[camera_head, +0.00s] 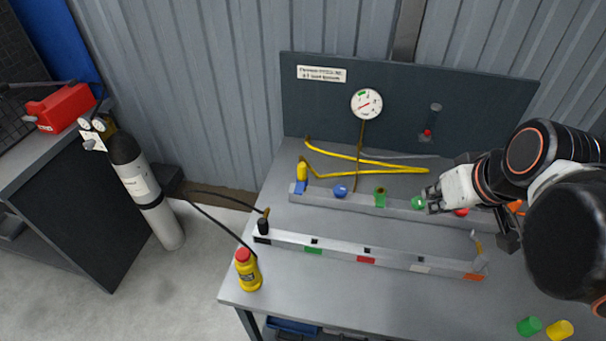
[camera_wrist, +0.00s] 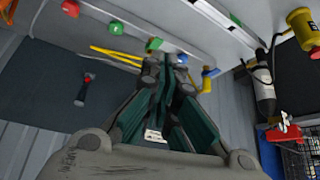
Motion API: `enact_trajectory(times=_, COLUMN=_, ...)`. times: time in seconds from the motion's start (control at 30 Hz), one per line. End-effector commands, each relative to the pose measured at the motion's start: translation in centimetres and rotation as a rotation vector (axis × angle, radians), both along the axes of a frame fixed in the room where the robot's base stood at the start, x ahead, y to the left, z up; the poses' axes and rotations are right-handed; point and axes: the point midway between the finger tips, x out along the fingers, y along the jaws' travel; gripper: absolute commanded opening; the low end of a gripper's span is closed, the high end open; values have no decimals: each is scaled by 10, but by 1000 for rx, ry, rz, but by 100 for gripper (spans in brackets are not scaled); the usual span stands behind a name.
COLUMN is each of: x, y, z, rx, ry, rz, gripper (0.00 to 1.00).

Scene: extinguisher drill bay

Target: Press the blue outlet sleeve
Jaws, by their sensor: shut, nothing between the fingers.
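A grey rear rail (camera_head: 400,203) on the bench carries coloured parts. Its left end has a blue piece (camera_head: 300,187) with a yellow fitting (camera_head: 302,172) above it. To the right is a round blue part (camera_head: 340,191). I cannot tell which of the two is the blue outlet sleeve. Green parts (camera_head: 380,197) and (camera_head: 418,203) follow, then a partly hidden red one (camera_head: 461,211). My gripper (camera_head: 430,200) is shut and empty at the right green part, right of both blue parts; contact is unclear. The wrist view shows the shut fingers (camera_wrist: 176,68) and a blue piece (camera_wrist: 209,72) beyond.
A front rail (camera_head: 340,254) with coloured labels crosses the bench (camera_head: 330,290). A yellow bottle (camera_head: 248,272) stands at the left edge. Yellow hose (camera_head: 370,165) lies behind the rear rail. A gauge (camera_head: 367,104) is on the back panel. A gas cylinder (camera_head: 146,190) stands left.

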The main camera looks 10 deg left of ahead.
Motion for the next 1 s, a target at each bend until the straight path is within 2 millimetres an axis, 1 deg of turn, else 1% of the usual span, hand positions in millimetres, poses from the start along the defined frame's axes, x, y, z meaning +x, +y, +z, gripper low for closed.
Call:
enact_trajectory(times=0.03, x=10, y=8, z=3, rx=3, ry=8, rz=43, gripper=0)
enact_trajectory(times=0.1, x=21, y=18, z=4, rx=6, ry=18, rz=105, gripper=0)
enact_trajectory(times=0.27, x=46, y=42, z=4, rx=18, ry=32, rz=249, gripper=0)
enact_trajectory(times=0.47, x=77, y=74, z=0, rx=40, ry=35, rz=434, gripper=0)
enact_trajectory(times=0.77, x=119, y=123, z=-16, rx=87, ry=7, rz=716, gripper=0)
enact_trajectory(times=1.0, x=148, y=161, z=-37, rx=133, ry=-45, rz=942, gripper=0)
